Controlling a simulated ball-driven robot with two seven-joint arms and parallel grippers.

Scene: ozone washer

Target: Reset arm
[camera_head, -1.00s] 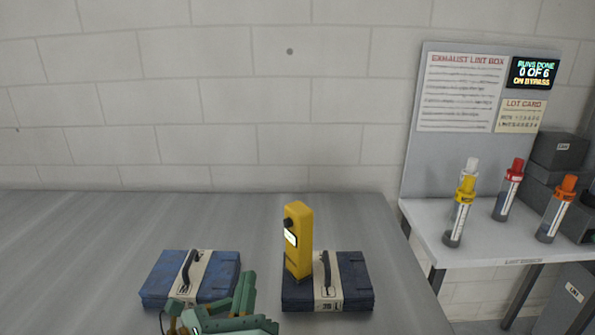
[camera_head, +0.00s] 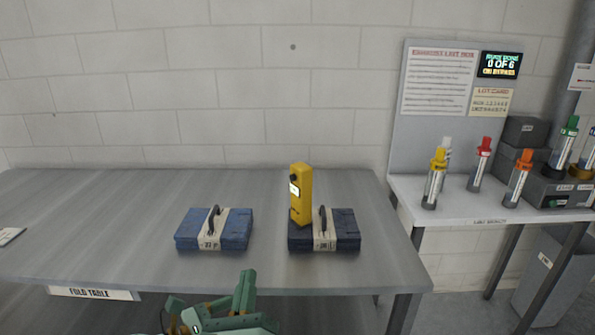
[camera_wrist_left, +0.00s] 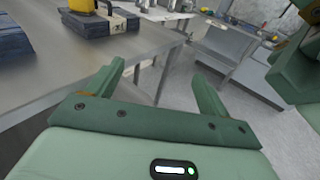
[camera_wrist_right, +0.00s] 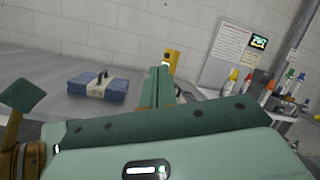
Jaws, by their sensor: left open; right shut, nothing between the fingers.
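My right gripper (camera_head: 246,287) is low in the head view, in front of the fold table's front edge. In the right wrist view its two fingers (camera_wrist_right: 157,84) lie together, with nothing between them. My left gripper (camera_wrist_left: 158,75) is open and empty in its own wrist view, with the table edge and floor beyond its fingers. I cannot clearly make it out in the head view. Neither gripper touches any object.
The grey fold table (camera_head: 110,230) holds a blue banded bundle (camera_head: 235,230) and a darker one (camera_head: 347,230). A yellow handheld device (camera_head: 302,200) stands upright at the darker bundle. Several capped tubes stand on a side shelf (camera_head: 455,212) at right.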

